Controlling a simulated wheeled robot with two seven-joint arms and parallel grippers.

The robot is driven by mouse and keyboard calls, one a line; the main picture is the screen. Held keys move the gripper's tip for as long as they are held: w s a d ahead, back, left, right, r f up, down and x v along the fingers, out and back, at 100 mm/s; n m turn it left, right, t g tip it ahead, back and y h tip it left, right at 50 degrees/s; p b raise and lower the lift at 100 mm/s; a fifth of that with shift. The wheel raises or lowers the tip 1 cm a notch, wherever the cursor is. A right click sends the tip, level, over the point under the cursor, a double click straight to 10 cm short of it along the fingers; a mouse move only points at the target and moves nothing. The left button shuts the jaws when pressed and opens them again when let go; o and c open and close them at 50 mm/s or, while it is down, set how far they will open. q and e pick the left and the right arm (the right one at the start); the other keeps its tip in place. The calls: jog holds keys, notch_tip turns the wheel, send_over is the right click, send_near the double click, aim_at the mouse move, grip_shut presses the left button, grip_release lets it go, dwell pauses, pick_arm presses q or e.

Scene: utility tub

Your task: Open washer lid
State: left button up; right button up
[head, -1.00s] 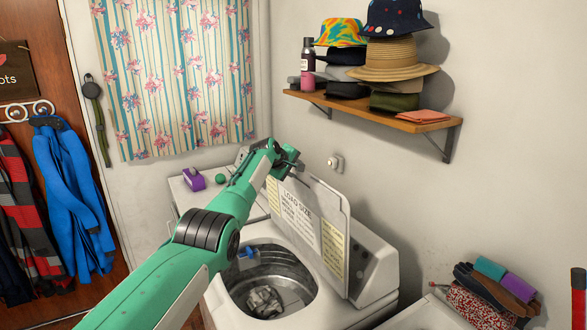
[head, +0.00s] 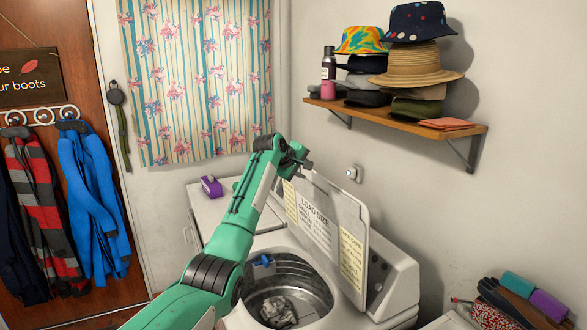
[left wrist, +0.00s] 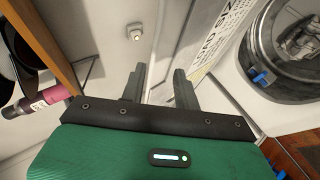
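The white washer (head: 398,262) stands at the lower middle of the head view. Its lid (head: 335,222) is raised nearly upright, with a "LOAD SIZE" label on its inner face. The drum (head: 310,280) is exposed, with a grey crumpled item (head: 278,310) inside and a blue part (head: 262,261) at its rim. My left gripper (head: 304,160) is at the top left corner of the lid. In the left wrist view the left gripper (left wrist: 159,84) has its fingers apart, with the lid (left wrist: 205,50) just beyond the right finger. My right gripper is not in view.
A wooden shelf (head: 400,122) with hats and a bottle (head: 328,75) is on the wall behind the washer. A white appliance (head: 210,210) with a purple box (head: 211,186) stands to the left. Gloves and rolled cloths (head: 535,292) lie at the lower right.

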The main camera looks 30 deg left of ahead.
pick_arm(q)
jog(key=d+b+v, duration=0.1)
jog(key=b+v, duration=0.1)
jog(key=v, duration=0.4)
jog(key=shift+s+a+r, duration=0.2)
jog(key=shift+s+a, duration=0.1)
jog(key=shift+a, duration=0.1)
jog(key=shift+f, duration=0.1)
